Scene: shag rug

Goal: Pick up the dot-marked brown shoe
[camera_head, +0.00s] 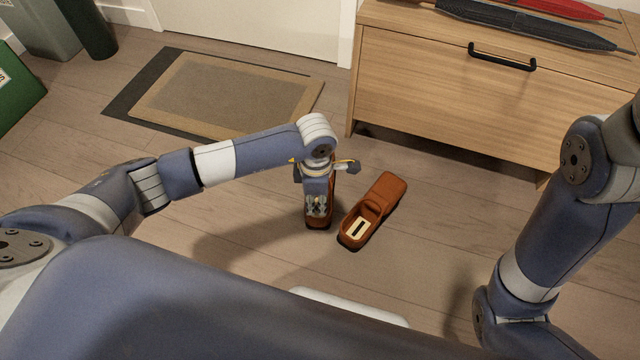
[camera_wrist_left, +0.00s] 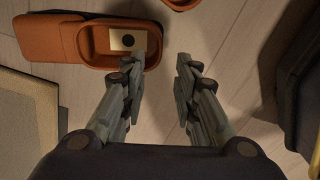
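The dot-marked brown shoe (camera_wrist_left: 70,42) lies on the floor, with a black dot on a pale insole patch in the left wrist view. In the head view this shoe (camera_head: 318,224) is mostly hidden under my left gripper (camera_head: 317,206). My left gripper (camera_wrist_left: 158,78) is open and empty, pointing down; its left fingertip is close to the shoe's open end, and the gap between the fingers shows bare floor. Contact cannot be told. My right gripper is out of view; only its arm shows at the right.
A second brown shoe (camera_head: 383,197), marked with a black bar, lies just right of the first. A wooden drawer cabinet (camera_head: 440,95) stands behind, with umbrellas (camera_head: 530,25) on top. A doormat (camera_head: 222,95) lies at back left.

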